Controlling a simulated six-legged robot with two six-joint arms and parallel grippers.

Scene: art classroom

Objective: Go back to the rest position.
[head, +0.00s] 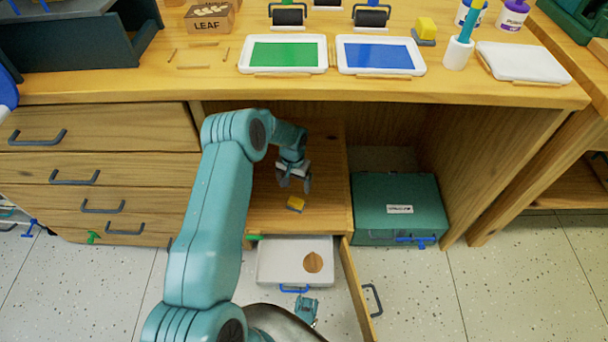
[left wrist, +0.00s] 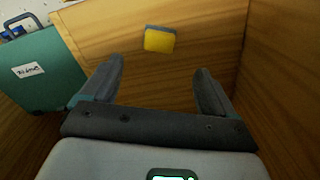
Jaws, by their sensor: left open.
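My left arm (head: 215,215) reaches up from the bottom and bends over into the open compartment under the table. My left gripper (head: 294,183) is open and empty, pointing down above the wooden board in that compartment. It also shows in the left wrist view (left wrist: 158,82), with a clear gap between its fingers. A small yellow block with a grey-blue side (head: 295,203) lies on the board just below the fingertips. In the left wrist view the block (left wrist: 160,39) lies ahead of the fingers, apart from them. My right gripper does not show.
The tabletop (head: 120,84) hangs above the arm and carries green and blue trays. A teal case (head: 385,207) stands to the right of the gripper. A white tray (head: 275,262) sits low in front, beside an open wooden door (head: 353,292). Drawers (head: 100,128) close the left side.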

